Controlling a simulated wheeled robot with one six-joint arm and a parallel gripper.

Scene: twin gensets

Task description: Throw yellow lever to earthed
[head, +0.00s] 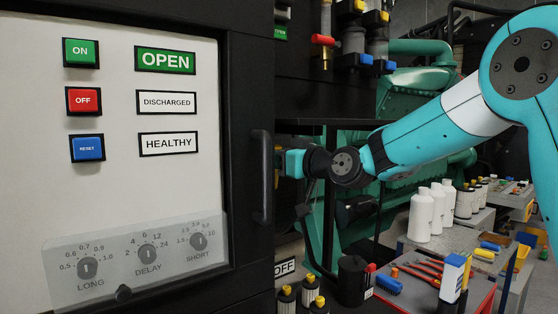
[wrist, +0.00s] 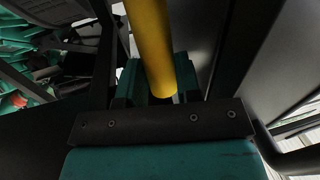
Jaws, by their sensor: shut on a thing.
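The yellow lever (wrist: 150,42) shows in the wrist view as a smooth round bar. The lever cannot be clearly made out in the head view, and no earthed marking can be read.
A cabinet panel (head: 120,200) with ON, OFF and RESET buttons fills the left, and its door handle (head: 261,178) stands near my gripper. Signs read OPEN, DISCHARGED and HEALTHY. A green genset (head: 405,100) is behind my arm. White bottles (head: 421,216) and tools crowd the lower right.

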